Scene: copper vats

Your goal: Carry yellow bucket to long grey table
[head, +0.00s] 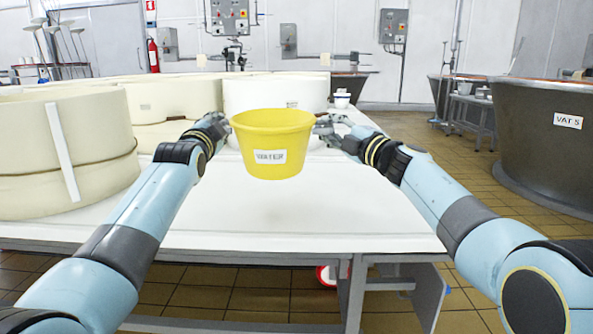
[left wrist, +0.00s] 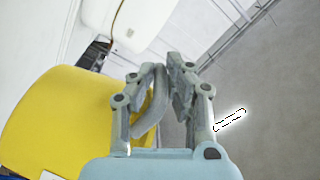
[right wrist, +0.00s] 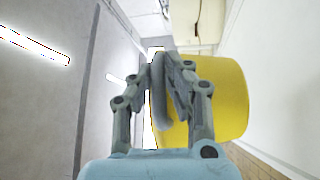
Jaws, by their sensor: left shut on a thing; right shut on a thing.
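The yellow bucket (head: 272,143) hangs upright between my two grippers, with a white label reading "WATER" on its front. It appears in front of and above the white table top (head: 250,215). My left gripper (head: 222,126) is shut on the bucket's left side, at a grey handle that shows in the left wrist view (left wrist: 155,100). My right gripper (head: 326,130) is shut on the right side, at a similar grey handle in the right wrist view (right wrist: 160,90). The bucket's yellow wall also fills part of both wrist views.
Large cream cheese-wheel-like rounds (head: 60,150) crowd the table's left and back. A small white bucket (head: 341,99) stands at the back. A dark vat labelled "VAT 5" (head: 540,150) stands at right. A small grey table (head: 470,118) stands beyond, with brown tiled floor between.

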